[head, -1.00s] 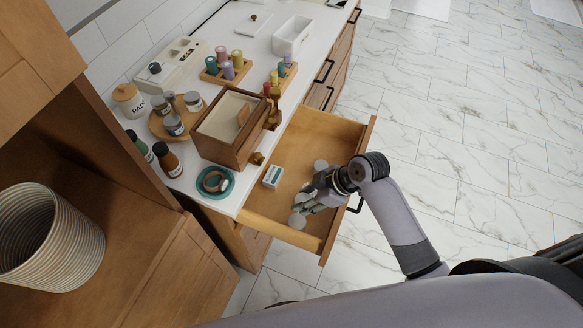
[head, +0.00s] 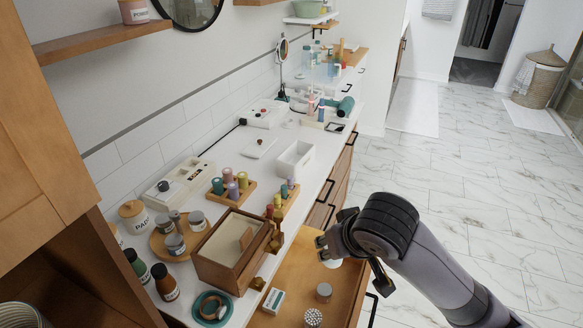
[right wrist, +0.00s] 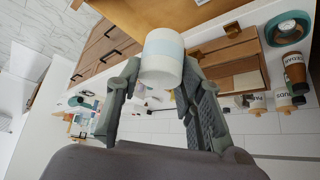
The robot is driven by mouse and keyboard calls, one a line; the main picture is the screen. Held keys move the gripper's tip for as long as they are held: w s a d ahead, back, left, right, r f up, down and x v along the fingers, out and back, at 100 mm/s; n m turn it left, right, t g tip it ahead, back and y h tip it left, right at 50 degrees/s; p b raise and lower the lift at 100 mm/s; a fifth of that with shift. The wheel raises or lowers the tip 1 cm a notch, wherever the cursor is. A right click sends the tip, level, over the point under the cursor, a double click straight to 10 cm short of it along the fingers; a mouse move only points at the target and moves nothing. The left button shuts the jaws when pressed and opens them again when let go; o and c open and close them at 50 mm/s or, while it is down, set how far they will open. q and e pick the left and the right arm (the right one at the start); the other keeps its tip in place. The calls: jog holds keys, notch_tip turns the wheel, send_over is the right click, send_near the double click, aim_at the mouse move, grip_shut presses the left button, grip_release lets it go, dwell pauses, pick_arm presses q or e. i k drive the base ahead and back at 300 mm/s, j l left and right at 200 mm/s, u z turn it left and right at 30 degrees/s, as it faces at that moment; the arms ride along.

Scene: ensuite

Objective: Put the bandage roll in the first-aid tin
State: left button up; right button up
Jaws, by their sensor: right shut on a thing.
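My right gripper (head: 328,246) is raised above the open drawer (head: 290,262) at the lower middle of the head view. In the right wrist view the right gripper (right wrist: 160,80) is shut on the bandage roll (right wrist: 162,57), a white cylinder with a pale blue band. The roll sits between the two fingertips, and only a sliver of it shows under the gripper in the head view. I cannot tell for sure which container is the first-aid tin; an open white box (head: 296,157) stands on the counter. My left gripper is not in view.
A wooden box (head: 228,262), a teal ring dish (head: 197,312), jars and bottles crowd the near counter. A small carton (head: 273,300) and round items (head: 323,291) remain in the drawer. Racks of coloured spools stand behind.

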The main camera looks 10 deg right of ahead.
aim_at(290, 173)
jog(key=i+l+u, duration=0.1)
jog(key=u, duration=0.3)
jog(key=l+u, duration=0.55)
jog(key=u, duration=0.2)
jog(key=l+u, duration=0.15)
jog(key=l, duration=0.9)
jog(key=k+l+u, duration=0.2)
jog(key=l, duration=0.8)
jog(key=i+l, duration=0.05)
jog(key=i, duration=0.05)
